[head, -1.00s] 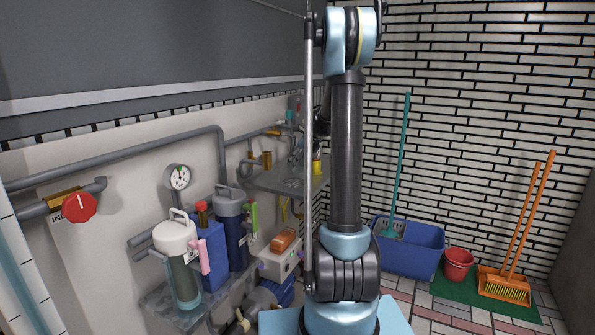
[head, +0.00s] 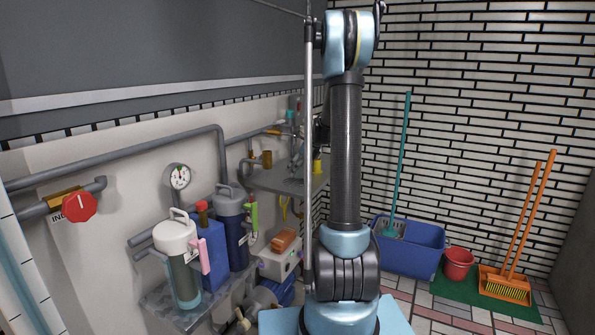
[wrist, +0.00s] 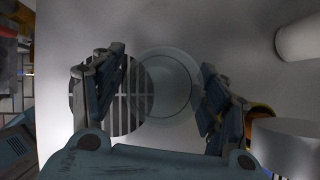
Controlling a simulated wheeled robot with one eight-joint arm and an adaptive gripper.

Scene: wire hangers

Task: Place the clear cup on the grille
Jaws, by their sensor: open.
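In the wrist view, the clear cup (wrist: 176,84) shows as a pale see-through circle between my fingers. It overlaps the right part of the round, slotted grille (wrist: 112,97) in this view, and its far right side lies over plain grey surface. I cannot tell whether the cup touches the grille. My gripper (wrist: 163,66) is open, with one finger on each side of the cup and a gap beside it. In the head view my arm mostly hides the gripper, and the cup cannot be made out.
The grey shelf (head: 268,181) carries these things and has a wall behind it. In the wrist view, a white cylinder (wrist: 298,38) stands at upper right and another pale round thing (wrist: 288,146) at lower right, close to my right finger. Filter canisters (head: 178,262) stand lower left.

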